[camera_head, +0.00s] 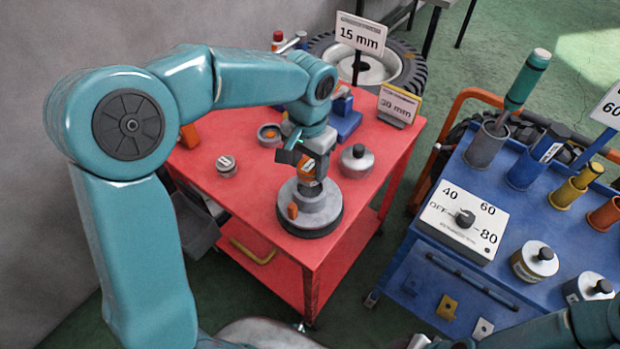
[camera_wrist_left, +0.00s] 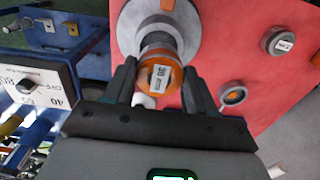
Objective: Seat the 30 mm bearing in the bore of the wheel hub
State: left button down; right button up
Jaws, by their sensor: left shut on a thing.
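The wheel hub (camera_head: 322,218) is a round grey disc with a raised middle and an orange block, near the front corner of the red cart. It also shows in the left wrist view (camera_wrist_left: 190,40). My left gripper (camera_head: 306,171) points down over the hub's middle. It is shut on the bearing, an orange piece (camera_head: 308,169) with a white label, seen between the fingers in the left wrist view (camera_wrist_left: 174,80). The bearing is over the raised middle; I cannot tell whether they touch. The bore is hidden. My right gripper is not clearly in view.
The red cart (camera_head: 250,200) also holds a silver lidded pot (camera_head: 356,161), a small labelled part (camera_head: 226,166), a dark ring (camera_head: 269,134) and sign cards (camera_head: 398,104). A blue cart (camera_head: 400,270) with a dial box (camera_head: 465,220) stands at the right.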

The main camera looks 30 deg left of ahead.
aim_at(309, 180)
pick_arm(q)
notch_tip(309, 180, down, 4)
jog(key=shift+f, duration=0.25)
jog(key=shift+w+f, duration=0.1)
jog(key=shift+f, duration=0.35)
jog(key=shift+f, duration=0.1)
jog(key=shift+f, duration=0.15)
jog(key=shift+c, duration=1.8)
grip_release()
